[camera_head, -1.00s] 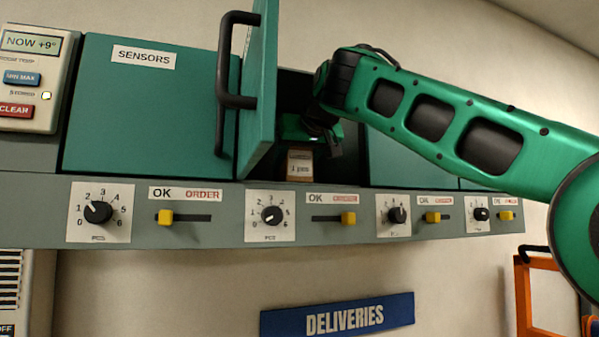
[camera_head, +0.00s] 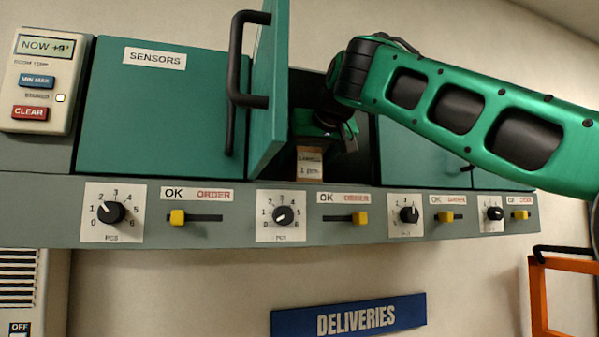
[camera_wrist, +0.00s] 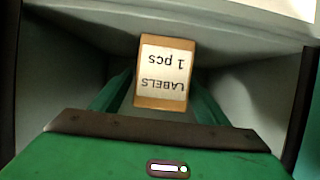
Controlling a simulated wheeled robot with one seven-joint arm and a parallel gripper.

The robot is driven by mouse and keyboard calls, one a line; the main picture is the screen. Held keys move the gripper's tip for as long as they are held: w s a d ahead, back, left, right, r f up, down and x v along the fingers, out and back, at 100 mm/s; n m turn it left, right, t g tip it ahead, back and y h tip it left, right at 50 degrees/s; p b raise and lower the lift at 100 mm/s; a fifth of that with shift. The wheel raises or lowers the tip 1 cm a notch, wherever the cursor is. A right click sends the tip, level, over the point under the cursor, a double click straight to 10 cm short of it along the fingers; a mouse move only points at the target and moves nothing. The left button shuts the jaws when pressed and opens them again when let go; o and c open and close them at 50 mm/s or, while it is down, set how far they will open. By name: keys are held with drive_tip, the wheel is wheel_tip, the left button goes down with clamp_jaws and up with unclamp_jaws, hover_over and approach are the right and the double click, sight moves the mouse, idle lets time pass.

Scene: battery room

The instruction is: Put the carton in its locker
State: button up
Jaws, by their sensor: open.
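The carton (camera_wrist: 164,100) is a small brown box with a white label reading "LABELS 1 pcs", upside down in the wrist view. In the head view the carton (camera_head: 309,164) stands inside an open locker (camera_head: 361,155), near its front edge. My gripper (camera_head: 325,130) reaches into the locker from above and behind the carton in the picture. In the wrist view its green fingers (camera_wrist: 118,92) show on both sides of the carton, apart from it on the right. The jaws are open. The green locker door (camera_head: 268,90) stands open to the left, with a black handle.
A closed locker marked SENSORS (camera_head: 140,110) is on the left. Below the lockers runs a grey panel with dials and yellow sliders (camera_head: 360,218). A blue DELIVERIES sign (camera_head: 350,317) is on the wall. An orange frame (camera_head: 537,295) stands at lower right.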

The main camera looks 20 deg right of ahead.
drive_tip(key=v, duration=1)
